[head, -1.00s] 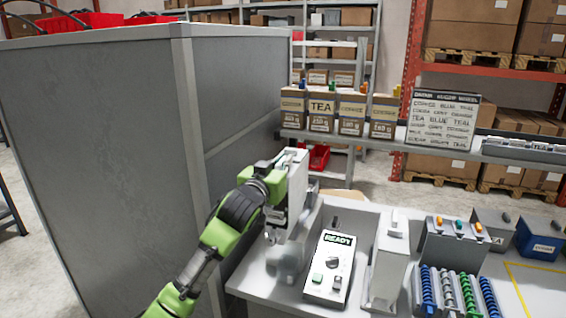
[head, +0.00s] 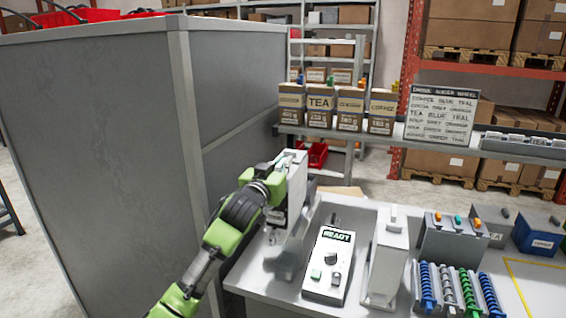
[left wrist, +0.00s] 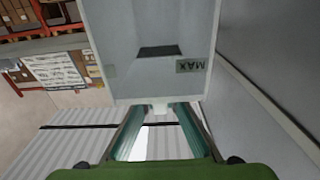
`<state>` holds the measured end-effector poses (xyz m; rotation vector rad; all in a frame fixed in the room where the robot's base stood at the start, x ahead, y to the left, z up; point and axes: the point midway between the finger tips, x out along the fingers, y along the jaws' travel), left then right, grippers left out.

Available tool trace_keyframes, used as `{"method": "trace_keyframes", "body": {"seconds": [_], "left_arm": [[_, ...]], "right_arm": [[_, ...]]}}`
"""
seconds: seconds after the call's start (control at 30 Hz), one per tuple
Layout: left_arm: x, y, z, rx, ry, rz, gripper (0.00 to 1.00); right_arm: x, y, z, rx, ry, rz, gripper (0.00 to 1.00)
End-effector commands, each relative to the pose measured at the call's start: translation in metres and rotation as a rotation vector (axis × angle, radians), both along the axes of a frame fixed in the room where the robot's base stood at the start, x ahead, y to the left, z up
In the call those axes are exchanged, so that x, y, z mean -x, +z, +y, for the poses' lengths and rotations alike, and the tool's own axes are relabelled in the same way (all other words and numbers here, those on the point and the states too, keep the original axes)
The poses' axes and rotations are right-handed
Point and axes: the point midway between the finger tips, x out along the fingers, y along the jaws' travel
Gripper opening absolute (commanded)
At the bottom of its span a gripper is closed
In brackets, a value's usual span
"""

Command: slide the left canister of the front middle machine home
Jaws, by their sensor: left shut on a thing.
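My left gripper (head: 288,160) is shut on the left canister (head: 298,192), a pale grey, upright box at the left end of the machine. In the left wrist view both fingers (left wrist: 160,110) close on a small tab at the edge of the canister (left wrist: 120,75), which is open, looks empty inside and has a MAX mark. The machine's control panel (head: 327,268) reads READY and has a knob and buttons. The machine's other canister (head: 390,245) stands to the right of the panel. My arm hides part of the left canister, and I cannot tell how far it is seated.
A tall grey partition (head: 100,130) stands close on the left of my arm. To the right on the counter (head: 258,290) are a unit with blue, grey and green coils (head: 445,285) and a blue bin (head: 538,238). A shelf behind holds bags (head: 350,108) and a sign (head: 440,115).

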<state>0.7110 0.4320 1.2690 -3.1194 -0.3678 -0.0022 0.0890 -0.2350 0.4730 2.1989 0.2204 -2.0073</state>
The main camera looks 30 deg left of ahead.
Motion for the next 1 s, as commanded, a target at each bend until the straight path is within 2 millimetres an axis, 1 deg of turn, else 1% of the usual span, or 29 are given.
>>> {"method": "trace_keyframes", "body": {"seconds": [0.17, 0.2, 0.23, 0.27, 0.5, 0.57, 0.67, 0.77, 0.83, 1.0], "left_arm": [[0.0, 0.001, 0.0, 0.0, 0.0, -0.002, 0.0], [0.0, 0.001, 0.0, 0.0, 0.0, -0.002, 0.19], [0.0, 0.001, 0.0, 0.0, 0.0, -0.002, 0.27], [0.0, 0.001, 0.0, 0.0, 0.0, -0.002, 0.28], [0.0, 0.0, 0.0, 0.0, 0.0, 0.0, 0.28], [0.0, -0.003, 0.0, 0.002, 0.0, 0.007, 0.28], [0.003, -0.003, -0.001, 0.002, 0.0, 0.005, 0.28], [0.012, -0.002, -0.003, 0.002, -0.001, 0.003, 0.28], [0.021, -0.002, -0.006, 0.001, -0.002, 0.003, 0.28], [0.053, -0.002, -0.013, 0.0, -0.002, 0.002, 0.28]], "right_arm": [[0.0, 0.0, -0.001, 0.001, 0.0, 0.0, 0.4], [0.0, 0.0, -0.001, 0.001, 0.0, 0.0, 0.4], [0.0, 0.0, -0.001, 0.001, 0.0, 0.0, 0.4], [0.0, 0.0, -0.001, 0.001, 0.0, 0.0, 0.4], [0.0, 0.0, -0.001, 0.001, 0.0, 0.0, 0.4], [0.0, 0.0, -0.003, 0.003, 0.002, 0.0, 0.4], [0.0, 0.0, -0.003, 0.004, 0.002, 0.0, 0.4], [0.0, 0.0, -0.002, 0.002, 0.001, 0.0, 0.4], [0.0, 0.0, -0.002, 0.002, 0.001, 0.0, 0.4], [0.0, 0.0, -0.001, 0.001, 0.001, 0.0, 0.4]]}}
